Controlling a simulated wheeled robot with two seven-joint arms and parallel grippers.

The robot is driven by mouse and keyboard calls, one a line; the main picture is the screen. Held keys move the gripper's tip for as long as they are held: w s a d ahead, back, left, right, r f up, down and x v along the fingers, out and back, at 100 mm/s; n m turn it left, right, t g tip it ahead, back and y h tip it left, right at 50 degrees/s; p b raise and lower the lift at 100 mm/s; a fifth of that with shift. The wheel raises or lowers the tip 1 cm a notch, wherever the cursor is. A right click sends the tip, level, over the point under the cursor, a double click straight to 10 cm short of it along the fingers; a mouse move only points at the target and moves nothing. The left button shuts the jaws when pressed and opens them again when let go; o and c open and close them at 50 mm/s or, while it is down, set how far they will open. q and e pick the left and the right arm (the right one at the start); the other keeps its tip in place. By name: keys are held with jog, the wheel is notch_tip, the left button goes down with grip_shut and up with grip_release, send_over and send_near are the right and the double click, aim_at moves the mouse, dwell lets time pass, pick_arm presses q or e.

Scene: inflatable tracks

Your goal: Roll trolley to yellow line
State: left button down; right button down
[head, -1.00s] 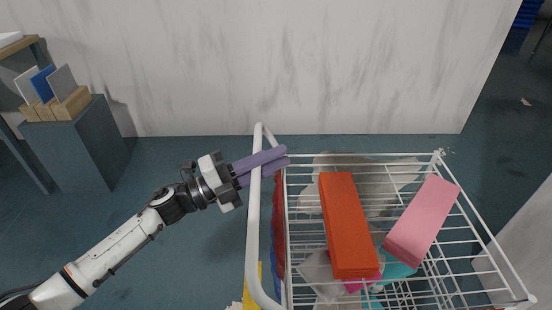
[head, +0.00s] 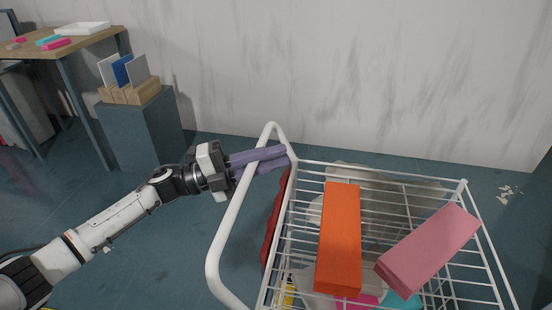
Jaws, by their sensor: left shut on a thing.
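The trolley (head: 381,176) is a white wire basket with a curved white tube handle (head: 228,216) on its left side. It carries an orange block (head: 339,240), a pink block (head: 428,249) and softer items lower down. My left gripper (head: 262,160) comes in from the left, its purple fingers shut around the far part of the handle. My right gripper is not in view.
A pale streaked wall (head: 350,80) stands close behind the trolley. A dark grey pedestal (head: 148,133) with a wooden holder (head: 135,93) stands at left. A wood-topped table (head: 75,42) with a white tray (head: 83,28) is beyond it. Floor between pedestal and trolley is clear.

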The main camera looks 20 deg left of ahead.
pick_arm(q)
jog(key=c, duration=1.7)
grip_release()
jog(key=v, duration=1)
jog(key=shift+a+b, duration=0.2)
jog(key=shift+b, duration=0.2)
jog(key=shift+s+d+p+x, duration=0.15)
jog(key=shift+p+x, duration=0.15)
jog(key=shift+x, duration=2.6)
jog(key=shift+s+d+p+x, duration=0.15)
jog(key=shift+p+x, duration=0.1)
jog(key=shift+x, duration=2.65)
jog(key=shift+a+f, duration=0.1)
